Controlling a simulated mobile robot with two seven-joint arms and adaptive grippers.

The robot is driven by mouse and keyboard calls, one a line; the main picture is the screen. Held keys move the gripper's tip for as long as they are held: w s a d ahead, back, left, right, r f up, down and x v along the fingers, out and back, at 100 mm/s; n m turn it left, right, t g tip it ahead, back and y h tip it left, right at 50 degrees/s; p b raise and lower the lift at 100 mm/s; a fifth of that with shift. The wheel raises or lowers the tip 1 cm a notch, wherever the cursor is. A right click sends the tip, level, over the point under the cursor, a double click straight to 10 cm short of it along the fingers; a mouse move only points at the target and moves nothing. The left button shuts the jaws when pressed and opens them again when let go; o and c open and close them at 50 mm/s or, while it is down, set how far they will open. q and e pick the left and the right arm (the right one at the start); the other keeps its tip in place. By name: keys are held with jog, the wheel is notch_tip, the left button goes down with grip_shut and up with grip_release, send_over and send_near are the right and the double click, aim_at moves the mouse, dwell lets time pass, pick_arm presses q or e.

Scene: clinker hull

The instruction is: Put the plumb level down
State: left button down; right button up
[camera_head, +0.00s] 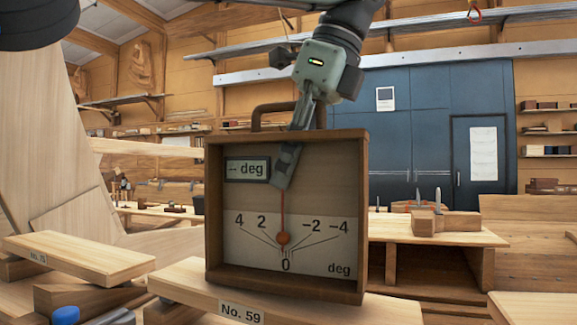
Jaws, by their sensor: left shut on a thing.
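The plumb level (213,215) is a brown wooden box frame with a carrying handle, a small display reading "-- deg", and a scale around 0. Its orange bob (283,239) hangs on a red line close above the 0 mark. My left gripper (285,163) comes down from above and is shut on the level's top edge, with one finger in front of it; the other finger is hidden. The level is roughly upright over a plank labelled No. 59 (385,308). I cannot tell whether its base touches the plank. My right gripper is not in view.
Plank No. 75 (85,259) lies at the left on wooden blocks. A blue cap (66,316) is at the lower left. A large pale panel (40,150) rises at the left. Behind stand a workbench (440,233) with wooden blocks and a blue cabinet (410,130).

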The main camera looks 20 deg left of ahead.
pick_arm(q)
jog(key=shift+f, duration=0.15)
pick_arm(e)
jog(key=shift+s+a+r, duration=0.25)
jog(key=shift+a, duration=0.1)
